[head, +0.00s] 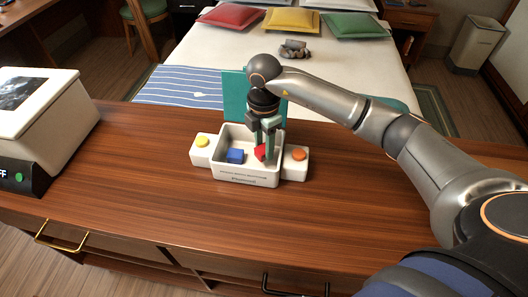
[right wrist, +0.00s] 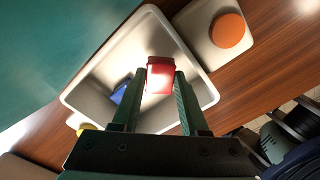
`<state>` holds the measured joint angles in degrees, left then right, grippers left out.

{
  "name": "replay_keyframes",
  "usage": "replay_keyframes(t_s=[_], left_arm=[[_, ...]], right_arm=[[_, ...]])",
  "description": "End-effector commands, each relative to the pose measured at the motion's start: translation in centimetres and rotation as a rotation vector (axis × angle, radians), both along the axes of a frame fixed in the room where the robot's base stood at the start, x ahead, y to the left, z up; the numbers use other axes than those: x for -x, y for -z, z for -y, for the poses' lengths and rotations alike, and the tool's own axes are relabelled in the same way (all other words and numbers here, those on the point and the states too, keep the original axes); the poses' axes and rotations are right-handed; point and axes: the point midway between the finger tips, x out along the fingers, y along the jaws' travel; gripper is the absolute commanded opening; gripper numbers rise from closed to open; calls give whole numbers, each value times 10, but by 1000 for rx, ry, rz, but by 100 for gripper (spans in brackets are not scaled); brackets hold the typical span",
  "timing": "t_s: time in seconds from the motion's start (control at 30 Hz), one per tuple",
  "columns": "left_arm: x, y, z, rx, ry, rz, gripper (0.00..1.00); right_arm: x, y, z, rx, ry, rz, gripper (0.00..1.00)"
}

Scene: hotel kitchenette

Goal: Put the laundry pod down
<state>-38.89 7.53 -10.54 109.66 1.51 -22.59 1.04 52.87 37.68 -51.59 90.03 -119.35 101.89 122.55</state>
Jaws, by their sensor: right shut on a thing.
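The red laundry pod (head: 260,152) is between the fingers of my right gripper (head: 264,150), which is shut on it. In the right wrist view the pod (right wrist: 160,74) shows between the two fingertips (right wrist: 157,82). The gripper points down into a white open bin (head: 246,180), inside its right half. The bin also shows in the right wrist view (right wrist: 201,87). I cannot tell whether the pod touches the bin floor. A blue block (head: 235,156) lies in the bin's left half, partly hidden by a finger in the wrist view (right wrist: 118,94). My left gripper is not in view.
A yellow button (head: 202,142) and an orange button (head: 299,155) sit on white blocks either side of the bin. A teal panel (head: 234,96) stands behind it. A white machine (head: 36,115) is at the left. The wooden counter (head: 130,180) between is clear.

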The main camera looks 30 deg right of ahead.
Motion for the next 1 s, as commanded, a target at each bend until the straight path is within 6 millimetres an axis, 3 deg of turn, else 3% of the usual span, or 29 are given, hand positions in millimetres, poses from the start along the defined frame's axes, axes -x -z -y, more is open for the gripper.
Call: replay_keyframes(t_s=[0.2, 0.57, 0.6, 0.83, 1.0], left_arm=[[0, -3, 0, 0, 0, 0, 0], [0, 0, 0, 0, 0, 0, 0], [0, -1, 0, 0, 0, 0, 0], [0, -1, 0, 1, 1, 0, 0], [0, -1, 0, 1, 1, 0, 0]], right_arm=[[2, 29, -1, -1, -1, -4, 0], [1, 34, -1, 0, -1, -2, 0], [1, 32, -1, 0, -1, -2, 48], [1, 32, -1, 0, -1, -2, 73], [1, 32, -1, 0, -1, -2, 73]])
